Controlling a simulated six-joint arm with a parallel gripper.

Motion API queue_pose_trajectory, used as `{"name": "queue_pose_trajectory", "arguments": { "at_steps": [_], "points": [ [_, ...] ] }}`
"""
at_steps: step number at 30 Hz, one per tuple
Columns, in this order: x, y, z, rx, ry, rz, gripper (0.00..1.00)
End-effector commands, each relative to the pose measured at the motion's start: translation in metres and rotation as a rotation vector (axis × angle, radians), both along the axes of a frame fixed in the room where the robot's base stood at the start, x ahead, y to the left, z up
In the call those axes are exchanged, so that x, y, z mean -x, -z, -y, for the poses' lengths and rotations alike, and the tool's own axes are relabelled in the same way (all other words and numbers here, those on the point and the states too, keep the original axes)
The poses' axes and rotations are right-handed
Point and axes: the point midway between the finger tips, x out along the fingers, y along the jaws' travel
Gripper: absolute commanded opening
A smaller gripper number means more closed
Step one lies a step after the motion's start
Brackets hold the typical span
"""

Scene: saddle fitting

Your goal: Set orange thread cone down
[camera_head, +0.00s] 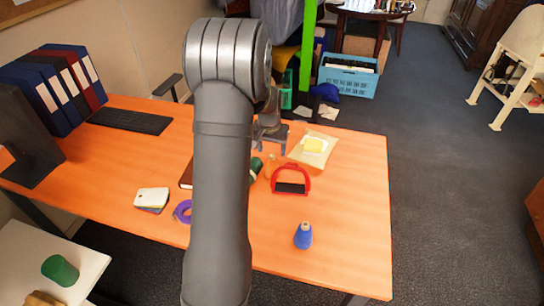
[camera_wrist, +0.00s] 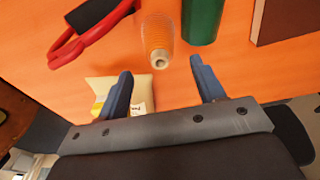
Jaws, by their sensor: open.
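The orange thread cone (camera_wrist: 158,35) is on the orange table, its narrow tip toward my gripper in the wrist view. In the head view the cone (camera_head: 269,168) is a small shape beside my arm and seems to stand upright. My gripper (camera_wrist: 161,68) is open, its blue fingers spread apart. The cone's tip is just beyond the fingertips and between their lines, and neither finger visibly touches it. In the head view my gripper (camera_head: 271,146) is partly hidden by my arm.
A green cylinder (camera_wrist: 202,18) stands close to the cone. A red stirrup (camera_head: 291,181) with a dark tread lies on its other side. A padded envelope (camera_head: 312,149) lies behind. A blue thread cone (camera_head: 303,236) stands nearer the front. The table's right side (camera_head: 360,220) is clear.

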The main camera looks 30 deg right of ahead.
Motion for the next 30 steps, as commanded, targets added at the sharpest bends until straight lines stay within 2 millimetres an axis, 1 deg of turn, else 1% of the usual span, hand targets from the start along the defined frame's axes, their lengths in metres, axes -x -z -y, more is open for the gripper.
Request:
{"name": "queue_pose_trajectory", "arguments": {
  "at_steps": [1,3,6,9,11,12,26,28,29,30],
  "points": [
    [0.000,-0.013,-0.001,0.003,0.000,0.004,0.62],
    [0.002,-0.026,-0.002,0.002,0.000,0.004,0.62],
    [0.004,-0.041,-0.004,0.001,0.000,0.001,0.62],
    [0.005,-0.052,-0.006,0.001,0.000,0.001,0.62],
    [0.006,-0.056,-0.006,0.000,0.000,0.000,0.50],
    [0.006,-0.057,-0.006,0.000,0.000,0.000,0.48],
    [0.006,-0.059,-0.007,0.000,0.000,0.000,0.48],
    [0.006,-0.065,-0.006,0.001,0.000,0.001,0.48],
    [0.006,-0.070,-0.006,0.002,0.000,0.002,0.48],
    [0.005,-0.079,-0.006,0.003,0.000,0.004,0.48]
  ]
}}
